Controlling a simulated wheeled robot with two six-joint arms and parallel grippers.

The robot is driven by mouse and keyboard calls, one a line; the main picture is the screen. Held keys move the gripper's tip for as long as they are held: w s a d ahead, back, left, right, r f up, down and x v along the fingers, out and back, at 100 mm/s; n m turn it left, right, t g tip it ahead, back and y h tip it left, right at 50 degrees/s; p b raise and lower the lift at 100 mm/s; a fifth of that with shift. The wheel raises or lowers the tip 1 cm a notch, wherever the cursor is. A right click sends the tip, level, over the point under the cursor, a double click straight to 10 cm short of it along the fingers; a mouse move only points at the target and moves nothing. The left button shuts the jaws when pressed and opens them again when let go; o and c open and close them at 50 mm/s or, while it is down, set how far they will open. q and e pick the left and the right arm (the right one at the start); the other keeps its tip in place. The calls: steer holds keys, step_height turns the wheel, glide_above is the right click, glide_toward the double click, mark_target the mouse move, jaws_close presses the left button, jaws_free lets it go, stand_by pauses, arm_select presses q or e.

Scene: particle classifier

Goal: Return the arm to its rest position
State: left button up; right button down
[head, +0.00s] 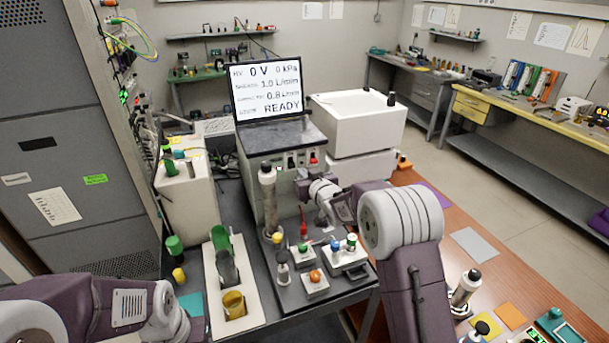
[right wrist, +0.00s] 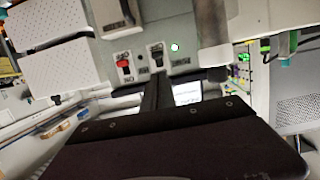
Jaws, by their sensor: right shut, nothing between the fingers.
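My right arm reaches in from the right in the head view, its white wrist bent over the front of the instrument bench. My right gripper (head: 304,187) is small and partly hidden there, beside the instrument's front panel. In the right wrist view the dark fingers of the right gripper (right wrist: 157,92) are together with nothing between them. They point toward a panel with a red switch (right wrist: 124,64) and a black switch (right wrist: 156,54). My left arm lies folded at the lower left of the head view. Its fingers do not show.
A screen (head: 267,88) reading READY stands behind the right gripper. A metal cylinder (head: 268,195) stands upright just left of it. Small control boxes (head: 315,285) with coloured knobs sit below. A wooden table (head: 500,268) lies right.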

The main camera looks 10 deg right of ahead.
steer(key=s+d+r, duration=0.1)
steer(key=s+r, duration=0.3)
steer(key=r, duration=0.3)
steer(key=s+d+f+m+g+h, duration=0.1)
steer(key=s+f+g, duration=0.3)
steer(key=s+f, duration=0.3)
steer(key=s+d+f+g+h, duration=0.1)
steer(key=s+f+g, duration=0.4)
steer(key=s, duration=1.2)
steer(key=s+d+f+m+g, duration=0.1)
steer(key=s+f+g, duration=0.3)
steer(key=s+f, duration=0.5)
steer(key=s+d, duration=0.1)
steer(key=s, duration=0.2)
steer(key=shift+s+d+f+m+g+h, duration=0.25)
steer(key=shift+d+f+m+g+h, duration=0.05)
steer(key=shift+g+h, duration=0.1)
stand_by(0.8)
